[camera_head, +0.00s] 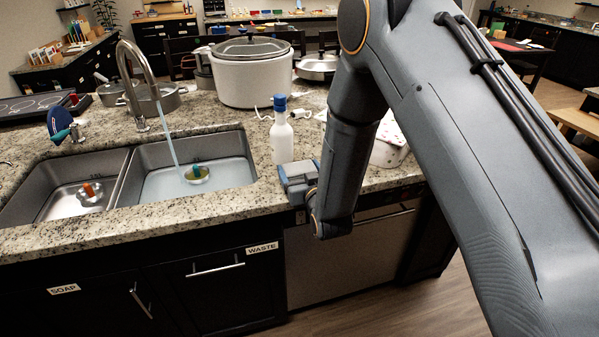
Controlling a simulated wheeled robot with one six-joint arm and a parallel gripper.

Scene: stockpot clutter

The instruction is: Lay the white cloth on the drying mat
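My gripper (299,183) hangs at the front edge of the counter, just right of the right sink basin and in front of a white bottle. Its fingers cannot be made out, so its opening is unclear. A white item with small dark spots (393,147) sits on the counter to the right, partly hidden behind my arm; I cannot tell whether it is the cloth. A dark flat panel with pale outlines (35,106) lies at the far left of the counter; I cannot tell whether it is the drying mat. No other cloth or mat is clearly visible.
Water runs from the tap (139,75) into the right basin (222,178); the left basin (55,200) is beside it. The white bottle with a blue cap (281,138) stands close to my gripper. A large white cooker (250,82) and metal pots (165,98) stand behind.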

